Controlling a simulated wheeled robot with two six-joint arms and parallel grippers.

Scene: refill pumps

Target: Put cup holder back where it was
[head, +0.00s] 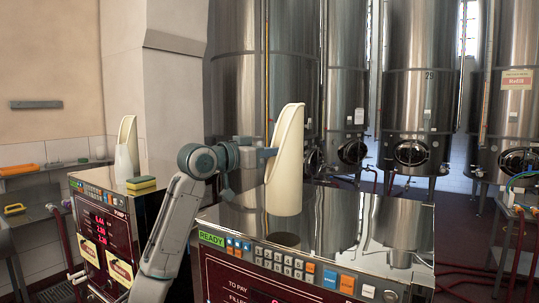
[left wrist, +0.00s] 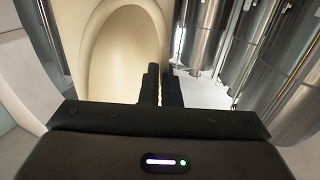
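The cup holder (head: 286,165) is a tall cream tube with a slanted open top. It is upright over the steel top of the near pump (head: 340,225), with a gap to its reflection, so it appears slightly raised. My left gripper (head: 268,154) reaches it from the left. In the left wrist view the fingers (left wrist: 161,80) are close together at the edge of the cup holder (left wrist: 85,45), apparently pinching its wall; the contact itself is partly hidden. My right gripper is not in view.
A second pump (head: 100,235) at left carries a similar cream holder (head: 127,140) and a yellow-green sponge (head: 141,183). Large steel tanks (head: 420,90) stand behind. The near pump's top is clear to the right of the cup holder.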

